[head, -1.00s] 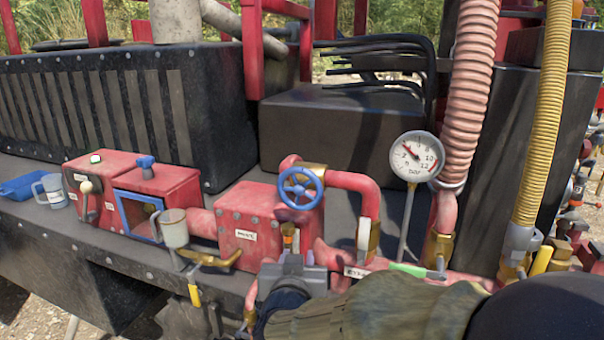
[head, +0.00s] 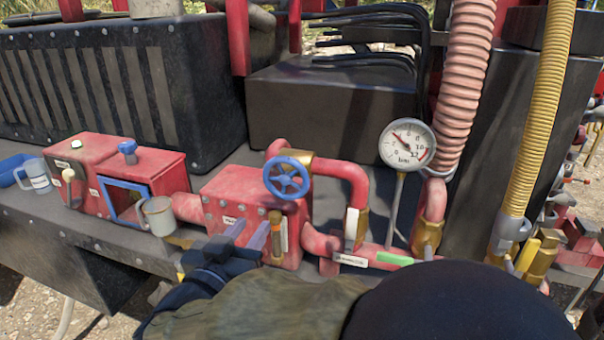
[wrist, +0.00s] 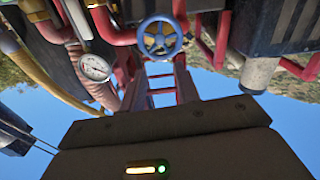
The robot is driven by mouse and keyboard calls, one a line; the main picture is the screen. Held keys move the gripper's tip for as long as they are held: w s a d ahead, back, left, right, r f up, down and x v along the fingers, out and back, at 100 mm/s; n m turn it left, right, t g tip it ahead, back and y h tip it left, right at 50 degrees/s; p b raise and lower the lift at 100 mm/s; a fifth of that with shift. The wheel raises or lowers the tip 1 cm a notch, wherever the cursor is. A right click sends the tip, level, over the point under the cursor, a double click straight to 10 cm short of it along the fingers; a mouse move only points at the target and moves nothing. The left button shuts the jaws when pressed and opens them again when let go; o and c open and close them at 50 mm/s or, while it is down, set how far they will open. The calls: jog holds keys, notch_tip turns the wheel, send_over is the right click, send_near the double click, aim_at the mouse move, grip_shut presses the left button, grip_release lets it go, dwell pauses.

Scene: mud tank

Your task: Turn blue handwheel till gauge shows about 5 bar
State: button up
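The blue handwheel (head: 287,178) is mounted on the front of the red pipework, above the red valve box (head: 240,200). It also shows upside down in the wrist view (wrist: 160,38). The round white gauge (head: 407,145) stands to its right, with its needle pointing up and left, roughly near 4; the small figures are hard to read. The gauge also appears in the wrist view (wrist: 94,68). My gripper (head: 252,230) is below and left of the handwheel, apart from it, in front of the valve box. Its two fingers are spread with nothing between them.
Red pipe (head: 352,175) curves right of the handwheel. A small brass-and-orange fitting (head: 276,240) stands close by my fingers. A grey mug (head: 158,216) and a red box with a blue-framed opening (head: 130,190) are at left. Ribbed hoses (head: 465,90) rise at right.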

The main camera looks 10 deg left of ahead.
aim_at(284, 181)
jog(key=w+p, duration=0.1)
jog(key=w, duration=0.4)
jog(key=w+p, duration=0.2)
jog(key=w, duration=0.3)
jog(key=w+d+p, duration=0.1)
jog(key=w+p, duration=0.1)
jog(key=w, duration=0.3)
jog(key=shift+w+d+r, duration=0.1)
jog(key=shift+w, duration=0.55)
grip_shut()
